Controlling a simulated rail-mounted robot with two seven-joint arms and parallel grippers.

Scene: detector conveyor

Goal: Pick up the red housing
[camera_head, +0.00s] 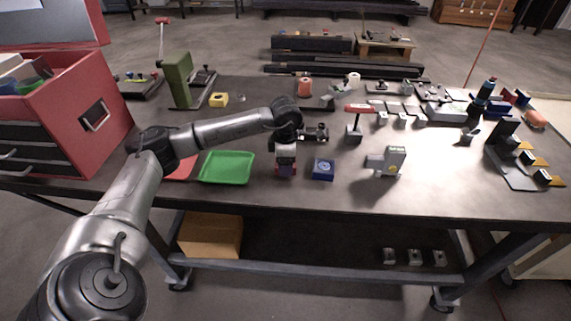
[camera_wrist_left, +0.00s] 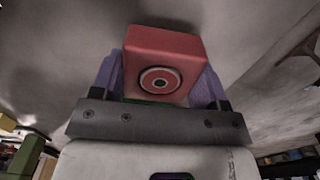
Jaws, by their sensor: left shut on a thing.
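My left gripper (camera_head: 286,168) points down over the front middle of the dark workbench (camera_head: 240,197). It sits between the green tray and a blue block. In the left wrist view the red housing (camera_wrist_left: 187,46), a red block with a round dark-and-light ring on its face, sits between the two purple fingers. The fingers press on its left and right sides, so the gripper is shut on it. In the head view the housing is mostly hidden by the gripper; a little red shows low down. Whether it touches the bench is hard to tell. My right gripper is not in view.
A green tray (camera_head: 228,167) lies left of the gripper, with a red tray (camera_head: 181,168) partly behind my arm. A blue block (camera_head: 323,169) stands close on the right, then a grey fixture (camera_head: 386,161). A red tool chest (camera_head: 62,112) stands at the left. The right front bench is fairly clear.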

